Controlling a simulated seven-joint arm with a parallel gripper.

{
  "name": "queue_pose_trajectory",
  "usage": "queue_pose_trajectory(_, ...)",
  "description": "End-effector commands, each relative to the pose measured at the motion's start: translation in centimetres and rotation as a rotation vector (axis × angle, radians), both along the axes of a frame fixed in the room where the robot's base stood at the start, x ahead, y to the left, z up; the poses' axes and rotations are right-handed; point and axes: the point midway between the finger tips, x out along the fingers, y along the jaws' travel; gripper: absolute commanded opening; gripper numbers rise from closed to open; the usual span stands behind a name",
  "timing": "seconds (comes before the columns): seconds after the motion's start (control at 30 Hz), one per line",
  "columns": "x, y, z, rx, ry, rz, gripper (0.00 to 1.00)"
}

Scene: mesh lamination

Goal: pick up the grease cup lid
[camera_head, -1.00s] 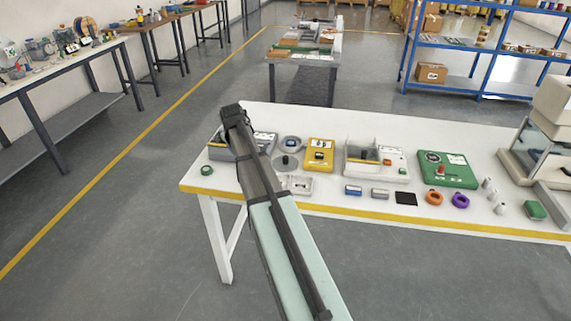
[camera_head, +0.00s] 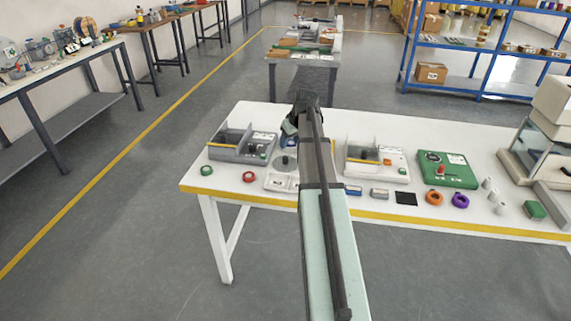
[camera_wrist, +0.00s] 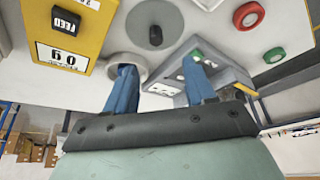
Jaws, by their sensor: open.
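The grease cup lid, as I take it, is the grey disc (camera_head: 280,165) with a dark knob, lying on the white table just left of my arm. In the wrist view the lid (camera_wrist: 139,23) is at the top centre, its black knob upright. A pale round cup (camera_wrist: 143,68) is beyond it, partly hidden by the left finger. My gripper (camera_wrist: 160,67) is open and empty, its blue fingers apart. It is over the back part of the table in the head view (camera_head: 289,128), beyond the lid and not touching it.
A yellow box (camera_wrist: 68,42) is beside the lid. A grey device (camera_head: 240,147) stands left of it and a pale device (camera_head: 375,160) right of my arm. A red ring (camera_head: 249,177), a green ring (camera_head: 206,170) and a small white tray (camera_head: 275,183) lie near the front edge.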

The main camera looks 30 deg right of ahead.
Motion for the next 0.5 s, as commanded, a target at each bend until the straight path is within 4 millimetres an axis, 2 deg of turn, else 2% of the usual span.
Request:
queue_pose_trajectory(0.1, 0.8, 0.0, -1.9, 0.001, 0.002, 0.000, 0.54)
queue_pose_trajectory(0.3, 1.8, -0.1, -4.3, -0.001, 0.001, 0.000, 0.54)
queue_pose_trajectory(0.5, 2.1, -0.1, -5.2, -0.001, 0.000, 0.000, 0.54)
